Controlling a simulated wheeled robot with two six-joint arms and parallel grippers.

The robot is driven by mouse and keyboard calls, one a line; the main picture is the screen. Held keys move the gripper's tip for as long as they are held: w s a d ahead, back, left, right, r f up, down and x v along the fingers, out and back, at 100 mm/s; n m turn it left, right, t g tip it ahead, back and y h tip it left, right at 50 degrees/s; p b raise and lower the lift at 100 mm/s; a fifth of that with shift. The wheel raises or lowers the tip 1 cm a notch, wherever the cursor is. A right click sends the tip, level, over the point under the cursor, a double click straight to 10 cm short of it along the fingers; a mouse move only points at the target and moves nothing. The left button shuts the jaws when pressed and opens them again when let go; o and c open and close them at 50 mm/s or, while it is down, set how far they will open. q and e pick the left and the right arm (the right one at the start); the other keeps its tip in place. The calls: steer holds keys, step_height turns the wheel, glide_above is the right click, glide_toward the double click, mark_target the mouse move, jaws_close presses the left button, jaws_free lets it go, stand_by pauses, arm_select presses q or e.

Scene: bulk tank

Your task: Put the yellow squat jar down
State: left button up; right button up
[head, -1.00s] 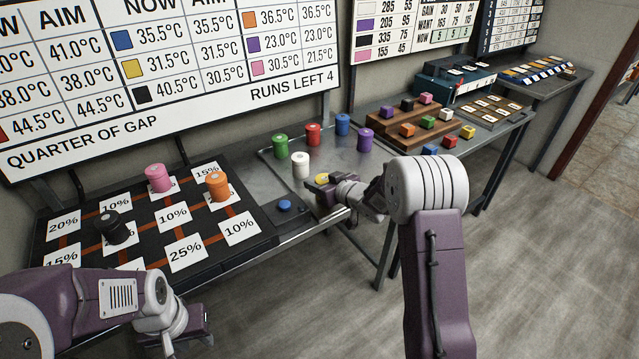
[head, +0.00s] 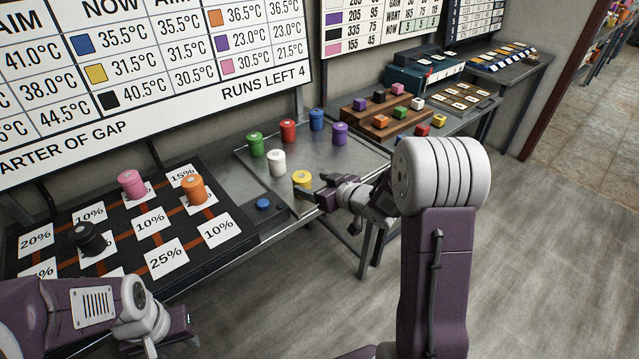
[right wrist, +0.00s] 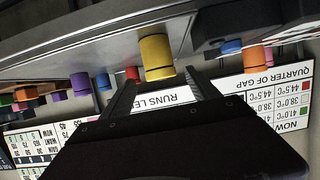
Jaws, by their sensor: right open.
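The yellow squat jar (head: 302,179) stands upright on the grey metal tray near its front edge. It also shows in the right wrist view (right wrist: 155,56), upside down, just off the fingertips and in line with the gap between them. My right gripper (head: 318,191) is open, at the front right of the jar; its two fingers show spread in the right wrist view (right wrist: 160,80). Nothing is held between them. My left gripper (head: 183,325) is low at the front left, clear of the board; its fingers are not clear enough to tell open or shut.
White (head: 277,162), green (head: 255,143), red (head: 288,131), blue (head: 317,119) and purple (head: 340,134) jars stand behind on the tray. Left is a black percentage board (head: 110,242) with pink, orange and black jars. A blue button (head: 263,204) sits between.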

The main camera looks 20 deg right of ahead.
steer(key=s+d+f+m+g+h, duration=0.3)
steer(key=s+f+g+h, duration=0.25)
steer(key=s, duration=0.55)
steer(key=s+a+f+g, duration=0.1)
steer(key=s+a+g, duration=0.1)
steer(key=s, duration=0.5)
steer(key=s+a+f+m+g+y, duration=0.1)
steer(key=s+a+f+g, duration=0.1)
steer(key=s, duration=0.6)
steer(key=shift+s+a+f+g, duration=0.25)
steer(key=shift+a+g, duration=0.45)
steer(key=shift+g, duration=0.35)
steer(key=shift+w, duration=0.1)
